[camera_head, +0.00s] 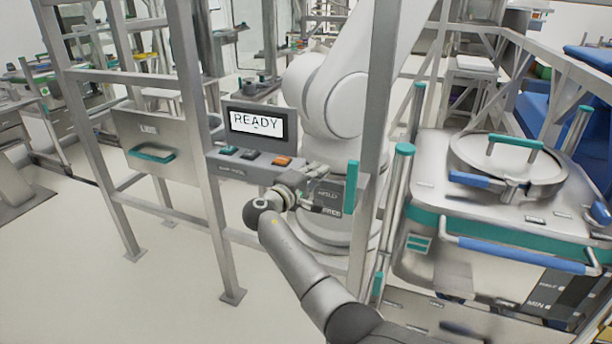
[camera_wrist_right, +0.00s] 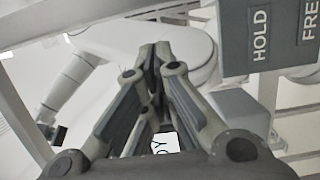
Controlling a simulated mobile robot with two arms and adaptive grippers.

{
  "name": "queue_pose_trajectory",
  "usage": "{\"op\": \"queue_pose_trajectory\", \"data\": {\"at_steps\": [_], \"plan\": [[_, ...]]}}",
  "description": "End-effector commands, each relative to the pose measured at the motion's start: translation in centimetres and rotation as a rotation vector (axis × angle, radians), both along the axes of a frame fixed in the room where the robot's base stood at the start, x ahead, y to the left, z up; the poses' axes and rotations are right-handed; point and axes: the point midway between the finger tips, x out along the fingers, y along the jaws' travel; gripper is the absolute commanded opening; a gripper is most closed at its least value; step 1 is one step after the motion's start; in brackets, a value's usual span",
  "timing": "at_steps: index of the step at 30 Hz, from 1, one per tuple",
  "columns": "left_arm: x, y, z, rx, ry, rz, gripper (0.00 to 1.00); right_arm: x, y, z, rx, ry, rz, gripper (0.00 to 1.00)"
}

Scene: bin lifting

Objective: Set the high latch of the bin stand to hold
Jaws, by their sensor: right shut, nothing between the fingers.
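The latch plate (camera_head: 330,192) is a dark panel on the bin stand's frame, marked HOLD above FREE. A teal latch handle (camera_head: 351,187) stands upright at its right edge; I cannot tell which mark it is set to. My right gripper (camera_head: 310,187) is at the plate's left side, left of the handle, shut and empty. In the right wrist view, my right gripper (camera_wrist_right: 161,52) has its fingers together, and the plate (camera_wrist_right: 265,40) with HOLD and FREE is to the right, apart from the fingers. The handle is not seen there. My left gripper is not in view.
A console (camera_head: 253,137) reading READY, with several buttons below, is left of the latch. A grey post (camera_head: 376,110) rises beside the handle. A large white robot arm (camera_head: 335,85) stands behind. A lidded steel bin (camera_head: 495,195) with teal and blue handles is at right.

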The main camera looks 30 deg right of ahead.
Motion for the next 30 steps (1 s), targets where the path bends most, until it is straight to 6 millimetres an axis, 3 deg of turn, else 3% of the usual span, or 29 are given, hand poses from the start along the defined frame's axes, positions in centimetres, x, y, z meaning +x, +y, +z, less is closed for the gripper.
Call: {"op": "queue_pose_trajectory", "data": {"at_steps": [1, 10, 30], "plan": [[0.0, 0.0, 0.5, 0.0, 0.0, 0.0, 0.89, 0.4, -1.0, 0.3, -0.002, 0.001, -0.003, 0.0], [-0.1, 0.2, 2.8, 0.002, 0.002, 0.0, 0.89, -2.2, -3.0, 0.2, 0.002, 0.001, -0.001, 0.0], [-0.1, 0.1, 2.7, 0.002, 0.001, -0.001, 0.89, -2.7, -4.0, 0.0, 0.012, -0.016, 0.0, 0.0]]}}
